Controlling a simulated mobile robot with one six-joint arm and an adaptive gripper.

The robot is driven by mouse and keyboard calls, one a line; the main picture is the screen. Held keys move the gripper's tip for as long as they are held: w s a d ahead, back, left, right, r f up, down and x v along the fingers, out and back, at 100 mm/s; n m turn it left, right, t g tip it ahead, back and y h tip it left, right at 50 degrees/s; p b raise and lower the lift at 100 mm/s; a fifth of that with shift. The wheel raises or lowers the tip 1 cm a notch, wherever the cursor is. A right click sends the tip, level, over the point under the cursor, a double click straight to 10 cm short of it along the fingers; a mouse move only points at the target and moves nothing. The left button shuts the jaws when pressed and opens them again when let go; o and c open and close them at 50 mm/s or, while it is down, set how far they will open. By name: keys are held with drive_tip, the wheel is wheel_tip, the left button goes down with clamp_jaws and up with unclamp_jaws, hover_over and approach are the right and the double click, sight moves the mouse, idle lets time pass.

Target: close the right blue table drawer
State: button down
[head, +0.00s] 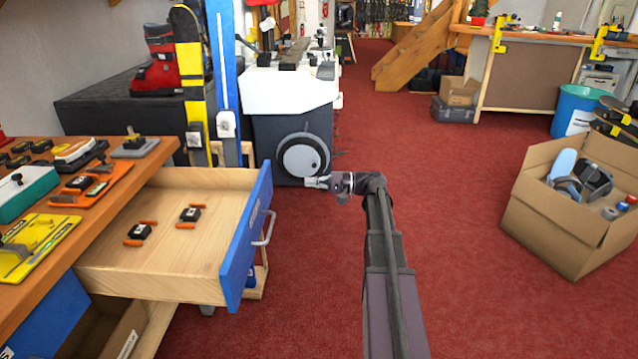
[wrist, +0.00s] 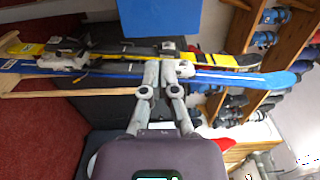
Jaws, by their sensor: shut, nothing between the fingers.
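The blue-fronted table drawer (head: 246,235) stands pulled out from the wooden bench at the left of the head view. Its wooden tray holds two small black and orange pieces. A metal handle (head: 266,228) is on its blue front. My gripper (head: 318,182) is shut and empty, beyond and to the right of the drawer, apart from it, with the arm reaching up from the bottom. In the wrist view my gripper (wrist: 168,66) shows shut in front of the skis. A blue panel (wrist: 158,17) is at the top of that view; I cannot tell if it is the drawer front.
Yellow and blue skis (head: 192,75) stand behind the drawer. A white and black machine (head: 291,100) is beyond my gripper. A cardboard box (head: 552,218) sits at the right. Red carpet is clear around my arm. Tools lie on the bench top (head: 88,180).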

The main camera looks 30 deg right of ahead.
sight(271, 181)
drive_tip(key=x, duration=1)
drive_tip(key=shift+d, duration=0.1)
idle(0.3)
